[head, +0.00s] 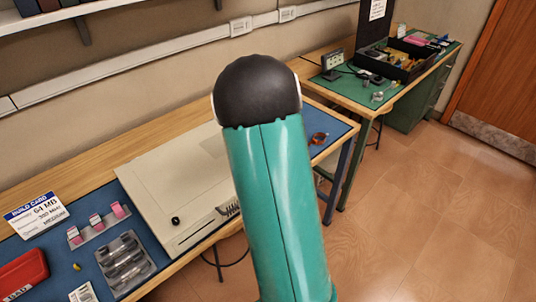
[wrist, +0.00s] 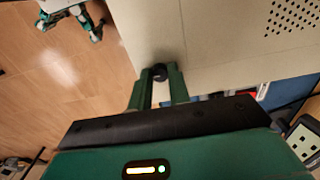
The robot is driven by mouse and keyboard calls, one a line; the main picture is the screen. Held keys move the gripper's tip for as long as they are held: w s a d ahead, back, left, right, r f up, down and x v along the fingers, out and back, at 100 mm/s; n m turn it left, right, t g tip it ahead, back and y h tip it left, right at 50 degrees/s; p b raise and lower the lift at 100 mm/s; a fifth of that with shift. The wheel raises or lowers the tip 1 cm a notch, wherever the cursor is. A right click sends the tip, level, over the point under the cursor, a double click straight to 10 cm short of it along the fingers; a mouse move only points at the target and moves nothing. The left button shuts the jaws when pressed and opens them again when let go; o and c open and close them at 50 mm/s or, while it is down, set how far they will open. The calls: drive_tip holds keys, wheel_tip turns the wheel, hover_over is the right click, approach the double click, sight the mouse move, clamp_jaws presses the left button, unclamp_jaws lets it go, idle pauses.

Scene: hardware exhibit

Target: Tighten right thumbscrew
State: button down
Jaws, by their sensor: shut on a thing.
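In the wrist view my gripper (wrist: 159,78) has its two green fingers closed around a small black thumbscrew (wrist: 159,70) at the edge of the beige computer case (wrist: 225,45). The fingers hide part of the thumbscrew, and I cannot tell how far it is screwed in. In the head view the case (head: 165,180) lies flat on the bench. A black knob (head: 176,221) shows near its front left corner. My arm crosses the middle of the head view and hides my gripper and the case's right part.
Left of the case on the blue mat are a grey tray (head: 126,262), pink-topped pieces (head: 96,221), a red box (head: 22,272) and a build card (head: 37,214). A second bench with a green mat (head: 350,91) stands behind right. The floor (head: 430,210) at right is clear.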

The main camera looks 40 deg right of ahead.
drive_tip(key=c, duration=1.3)
unclamp_jaws()
drive_tip(key=shift+r, duration=0.1)
wheel_tip(320, 180, up, 14)
drive_tip(key=shift+f, duration=0.15)
drive_tip(key=s+a+r+n+t, duration=0.1)
drive_tip(key=s+a+r+n, duration=0.15)
drive_tip(key=a, duration=0.35)
drive_tip(key=s+a+r+n+t, duration=0.1)
drive_tip(key=s+a+r+n, duration=0.1)
drive_tip(key=a+n, duration=0.35)
drive_tip(key=s+a+r+n+t, duration=0.1)
drive_tip(key=s+a+r, duration=0.1)
drive_tip(key=a, duration=0.6)
drive_tip(key=s+a+n+t, duration=0.1)
drive_tip(key=s+a+n, duration=0.2)
drive_tip(key=s+a+f+n, duration=0.1)
drive_tip(key=s+a+n, duration=0.2)
drive_tip(key=s+a, duration=0.1)
drive_tip(key=s+a+f+n+t, duration=0.1)
drive_tip(key=s+a+n, duration=0.1)
drive_tip(key=s+a, duration=0.1)
drive_tip(key=shift+s+a+n+t, duration=0.3)
drive_tip(key=shift+s+a+n, duration=0.1)
drive_tip(key=shift+a, duration=0.25)
